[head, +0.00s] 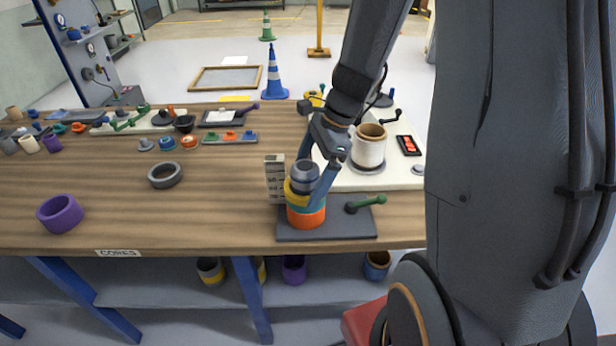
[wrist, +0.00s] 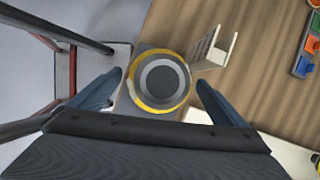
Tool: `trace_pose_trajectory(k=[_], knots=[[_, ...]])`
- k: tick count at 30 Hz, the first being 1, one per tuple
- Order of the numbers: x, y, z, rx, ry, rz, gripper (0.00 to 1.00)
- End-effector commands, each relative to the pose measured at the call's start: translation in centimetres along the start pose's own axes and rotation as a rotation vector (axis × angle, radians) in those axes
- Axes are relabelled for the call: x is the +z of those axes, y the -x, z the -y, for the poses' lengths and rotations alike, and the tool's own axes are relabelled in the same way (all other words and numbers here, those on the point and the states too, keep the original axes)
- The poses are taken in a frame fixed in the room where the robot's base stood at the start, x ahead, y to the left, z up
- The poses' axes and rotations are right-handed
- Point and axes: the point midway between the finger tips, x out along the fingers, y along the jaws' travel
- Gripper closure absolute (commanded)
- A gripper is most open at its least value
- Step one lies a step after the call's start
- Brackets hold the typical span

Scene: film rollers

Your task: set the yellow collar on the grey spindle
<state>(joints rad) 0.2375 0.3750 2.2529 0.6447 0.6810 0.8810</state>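The grey spindle (head: 304,169) stands upright on a dark base plate (head: 350,225) near the table's front edge. The yellow collar (head: 291,194) is around the spindle, above a teal ring and an orange ring (head: 306,219). In the wrist view the yellow collar (wrist: 136,101) shows as a thin rim around the spindle's round grey top (wrist: 162,80). My gripper (head: 311,182) reaches down over the stack, one finger in front and the other partly hidden behind. The wrist view shows my gripper (wrist: 161,82) open, with a gap on each side of the collar.
A pale slotted block (head: 274,178) stands close to the stack's left. A white cylinder (head: 369,147) stands behind. A grey ring (head: 165,175) and a purple ring (head: 60,214) lie left, with bare tabletop between.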

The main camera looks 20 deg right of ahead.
Motion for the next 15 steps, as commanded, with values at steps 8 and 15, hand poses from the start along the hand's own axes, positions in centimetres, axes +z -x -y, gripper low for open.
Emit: trace_pose_trajectory(k=[8, 15], knots=[[0.0, 0.1, 0.0, 0.0, 0.0, 0.0, 0.04], [-0.1, 2.8, 0.1, -0.005, 0.001, -0.001, 0.04]])
